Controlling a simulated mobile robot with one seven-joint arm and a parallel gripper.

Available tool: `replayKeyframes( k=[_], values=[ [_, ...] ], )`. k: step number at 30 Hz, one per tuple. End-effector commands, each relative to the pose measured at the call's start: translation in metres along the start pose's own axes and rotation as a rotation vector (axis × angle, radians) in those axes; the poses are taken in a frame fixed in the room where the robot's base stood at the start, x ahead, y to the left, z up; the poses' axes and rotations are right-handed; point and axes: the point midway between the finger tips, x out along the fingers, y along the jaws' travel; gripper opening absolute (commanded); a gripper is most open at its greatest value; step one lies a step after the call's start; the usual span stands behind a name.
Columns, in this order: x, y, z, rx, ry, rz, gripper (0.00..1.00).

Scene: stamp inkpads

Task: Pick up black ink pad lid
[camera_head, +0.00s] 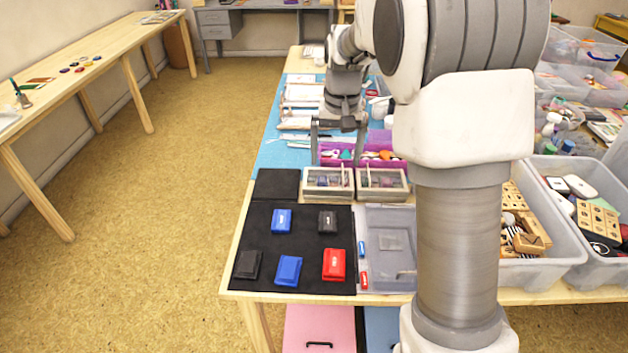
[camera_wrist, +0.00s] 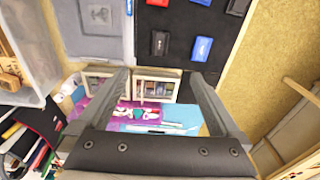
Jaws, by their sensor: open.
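Two black ink pads lie on the black mat (camera_head: 305,245). One black pad (camera_head: 327,221) is at the mat's back right and also shows in the wrist view (camera_wrist: 159,42). The other black pad (camera_head: 247,264) is at the front left. Both look closed, and I cannot make out the seam between lid and base. My gripper (camera_head: 339,158) is open and empty, above the table behind the mat, apart from both pads. In the wrist view its two fingers (camera_wrist: 158,78) stand wide apart, with the mat beyond them.
Two blue pads (camera_head: 281,220) (camera_head: 288,270) and a red pad (camera_head: 333,265) share the mat. Two small wooden boxes (camera_head: 328,181) (camera_head: 382,183) and a purple tray (camera_head: 378,158) stand behind it. A grey tray (camera_head: 390,225) lies to its right, with large bins (camera_head: 575,262) beyond.

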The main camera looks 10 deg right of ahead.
Motion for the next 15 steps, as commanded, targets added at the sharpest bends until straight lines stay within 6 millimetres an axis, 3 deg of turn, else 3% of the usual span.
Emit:
replayKeyframes(
  k=[1, 4, 15],
  values=[
    [0.02, -0.001, -0.008, 0.004, -0.019, 0.008, 1.0],
    [0.044, -0.003, -0.02, 0.011, -0.043, 0.019, 1.0],
    [0.092, -0.004, -0.03, 0.02, -0.072, 0.033, 1.0]
  ],
)
